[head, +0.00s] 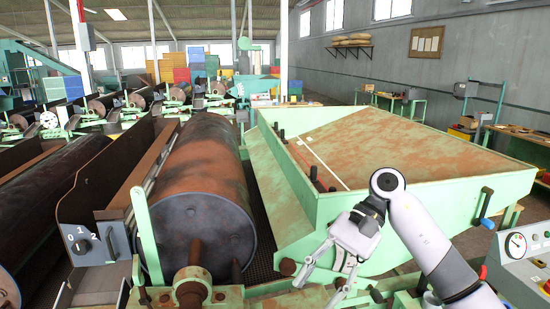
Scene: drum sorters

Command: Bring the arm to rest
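My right arm reaches in from the lower right. Its gripper (318,287) points down and to the left, in front of the near end of the green sorter table (400,207). Its fingers are apart, and I see nothing between them. My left arm and gripper do not show. The rusty drum (200,165) lies to the left of my gripper, apart from it.
A switch box (85,243) marked 1 and 2 is at the drum's left. A grey control panel (522,258) with a gauge is close to my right arm. A blue-handled lever (486,205) juts from the table's right corner. More drums and stacked crates stand behind.

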